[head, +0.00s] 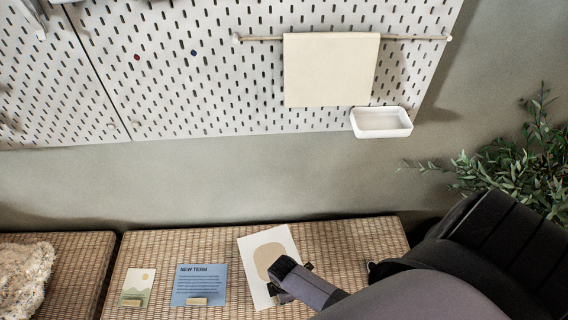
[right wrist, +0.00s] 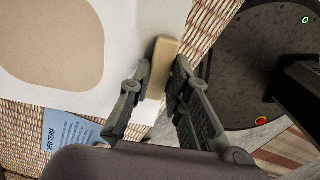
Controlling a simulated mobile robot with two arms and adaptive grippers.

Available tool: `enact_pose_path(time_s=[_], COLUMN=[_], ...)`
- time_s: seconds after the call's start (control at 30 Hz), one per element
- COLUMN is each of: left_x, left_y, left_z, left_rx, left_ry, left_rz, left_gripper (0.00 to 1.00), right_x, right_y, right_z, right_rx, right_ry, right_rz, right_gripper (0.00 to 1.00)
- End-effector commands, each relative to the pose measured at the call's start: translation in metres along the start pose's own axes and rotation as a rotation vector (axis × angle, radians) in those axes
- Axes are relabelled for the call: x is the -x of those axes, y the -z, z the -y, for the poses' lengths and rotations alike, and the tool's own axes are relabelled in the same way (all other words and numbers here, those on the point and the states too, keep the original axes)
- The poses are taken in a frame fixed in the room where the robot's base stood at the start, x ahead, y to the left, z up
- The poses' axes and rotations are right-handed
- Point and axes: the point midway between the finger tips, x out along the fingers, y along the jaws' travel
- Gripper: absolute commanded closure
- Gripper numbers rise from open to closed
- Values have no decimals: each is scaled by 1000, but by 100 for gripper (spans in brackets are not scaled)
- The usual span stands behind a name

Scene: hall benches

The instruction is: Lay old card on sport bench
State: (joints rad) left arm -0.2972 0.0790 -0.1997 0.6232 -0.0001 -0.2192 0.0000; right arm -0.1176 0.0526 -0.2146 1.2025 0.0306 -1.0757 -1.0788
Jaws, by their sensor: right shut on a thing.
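A white card with a beige rounded shape (head: 262,252) is above or on a woven bench (head: 340,240), slightly turned. It fills the upper left of the right wrist view (right wrist: 120,22). My right gripper (head: 290,280) is shut on a light wooden block (right wrist: 162,68) at the card's edge. I cannot tell whether the card touches the bench. A blue card reading NEW TERM (head: 200,281) and a small landscape card (head: 136,284) lie to the left, each with a wooden block. Which card is the old one is not marked. My left gripper is not in view.
Another woven bench (head: 80,248) with a fluffy cream item (head: 22,278) stands at the left. A pegboard (head: 210,80) behind holds a cream cloth (head: 330,70) on a rod and a white tray (head: 381,122). A leafy plant (head: 515,165) is at the right.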

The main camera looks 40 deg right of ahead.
Motion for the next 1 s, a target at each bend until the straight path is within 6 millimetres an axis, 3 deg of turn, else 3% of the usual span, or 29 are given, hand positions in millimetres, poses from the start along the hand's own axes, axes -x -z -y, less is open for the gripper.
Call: enact_pose_path(time_s=[0.43,0.97,1.0], left_x=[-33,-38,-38], left_y=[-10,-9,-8], left_z=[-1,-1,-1], left_rx=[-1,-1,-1], left_ry=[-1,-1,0], left_rz=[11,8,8], left_gripper=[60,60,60], right_x=[-45,-53,-53], right_y=[0,0,0], right_z=[0,0,0], right_rx=[-1,-1,-1], right_ry=[0,0,0], right_rz=[0,0,0], right_gripper=[100,100,82])
